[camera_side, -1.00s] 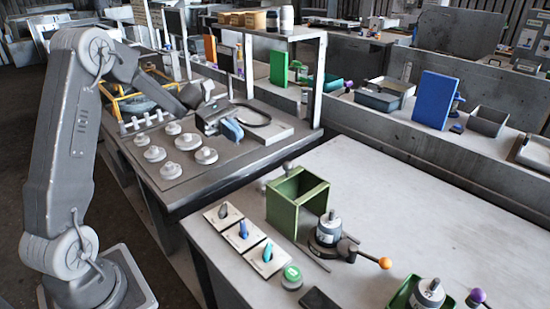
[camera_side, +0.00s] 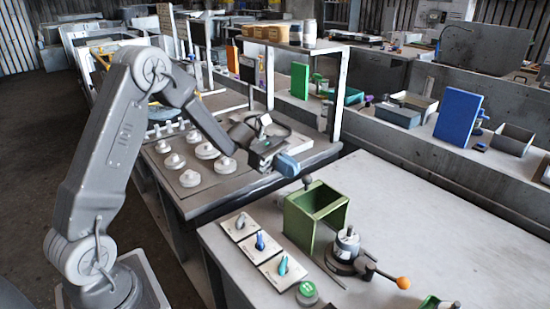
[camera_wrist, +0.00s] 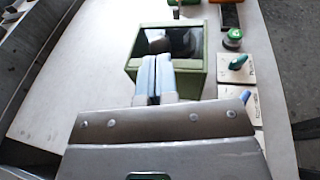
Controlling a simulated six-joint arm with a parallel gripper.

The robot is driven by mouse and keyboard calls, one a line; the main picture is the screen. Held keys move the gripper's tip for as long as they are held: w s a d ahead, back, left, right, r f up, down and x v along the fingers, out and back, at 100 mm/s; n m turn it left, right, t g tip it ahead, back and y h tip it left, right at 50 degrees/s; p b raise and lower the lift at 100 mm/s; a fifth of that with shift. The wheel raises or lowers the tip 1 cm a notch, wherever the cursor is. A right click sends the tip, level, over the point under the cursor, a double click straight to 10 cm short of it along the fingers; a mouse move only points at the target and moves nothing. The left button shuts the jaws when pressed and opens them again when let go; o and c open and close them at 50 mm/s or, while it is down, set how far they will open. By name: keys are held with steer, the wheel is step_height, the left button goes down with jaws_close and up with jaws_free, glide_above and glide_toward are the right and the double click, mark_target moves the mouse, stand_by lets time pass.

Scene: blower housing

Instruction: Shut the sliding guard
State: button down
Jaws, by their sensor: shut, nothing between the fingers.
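A green box-like frame (camera_side: 302,228), which looks like the sliding guard, stands on the pale bench, its top open. It also shows in the wrist view (camera_wrist: 192,85). A grey cylindrical part in a dark clamp (camera_side: 347,243) stands beside it, apart in the side view and uncovered. Its dark shape shows past the guard's opening in the wrist view. My gripper (camera_side: 288,166) is shut and empty, above and behind the guard in the side view. In the wrist view its blue fingers (camera_wrist: 155,80) overlap the guard's near wall; I cannot tell whether they touch it.
An orange-tipped handle (camera_side: 403,282) sticks out from the clamp. Several switch plates (camera_side: 282,268) and a green button (camera_side: 307,292) line the bench's front edge. A dark knob (camera_side: 307,182) rises behind the guard.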

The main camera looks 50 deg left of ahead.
mark_target(327, 208)
steer(key=shift+w+d+f, duration=0.15)
steer(key=shift+d, duration=0.55)
steer(key=d, duration=1)
steer(key=shift+d, duration=0.4)
